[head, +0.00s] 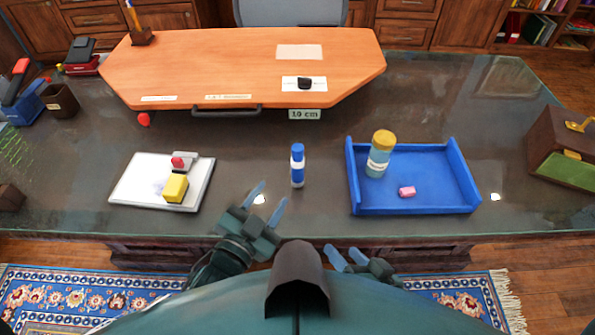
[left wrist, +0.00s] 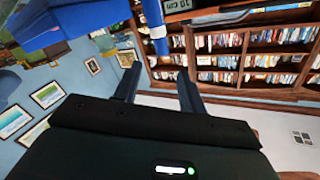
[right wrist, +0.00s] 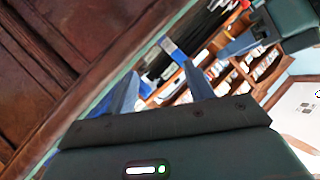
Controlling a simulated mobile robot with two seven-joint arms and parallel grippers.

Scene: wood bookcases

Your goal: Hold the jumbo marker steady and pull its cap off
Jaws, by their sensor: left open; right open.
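The jumbo marker (head: 297,168) stands upright on the dark desk, left of the blue tray. It has a blue upper part, a white band and a blue lower part. It also shows in the left wrist view (left wrist: 153,22), beyond the fingertips. My left gripper (head: 268,197) is open and empty, to the left of the marker and nearer to me, apart from it. My right gripper (head: 345,253) is open and empty, low at the desk's near edge, right of the marker. A blue and white piece past the right fingers in the right wrist view may be the marker.
The blue tray (head: 412,210) holds a yellow-lidded jar (head: 380,153) and a pink eraser (head: 407,192). A white board (head: 135,182) with a yellow block (head: 176,187) lies at left. An orange board (head: 230,60) lies behind. The desk around the marker is clear.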

